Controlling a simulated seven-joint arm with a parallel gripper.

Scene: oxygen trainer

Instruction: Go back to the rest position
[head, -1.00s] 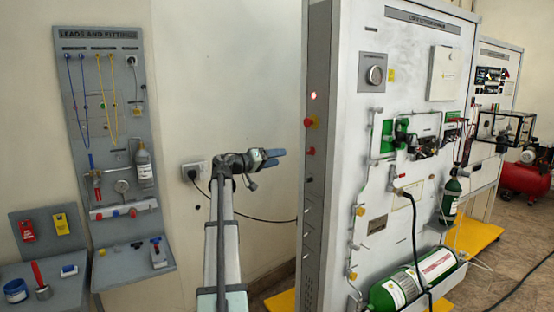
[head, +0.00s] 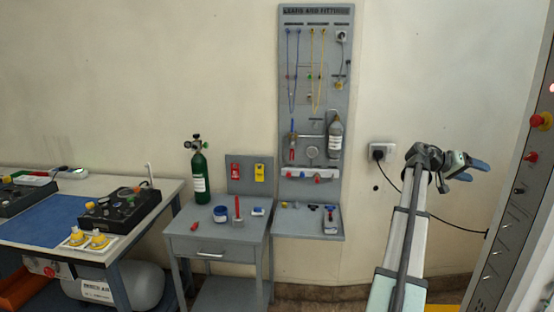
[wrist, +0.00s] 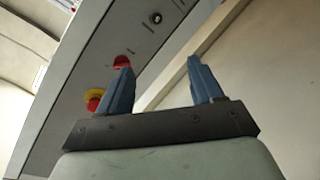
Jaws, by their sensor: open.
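My gripper (head: 474,168) is at the right of the head view, at the end of my raised arm, in front of the bare wall and left of the tall grey panel. In the wrist view my gripper (wrist: 162,90) shows two blue fingers set wide apart with nothing between them. It touches nothing that I can see.
The trainer panel (head: 512,215) with a red button (head: 541,121) stands at the right edge. A leads board (head: 315,100), a small grey table (head: 215,240) with a green cylinder (head: 200,178), and a workbench (head: 150,205) stand to the left. A wall socket (head: 382,153) is behind my arm.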

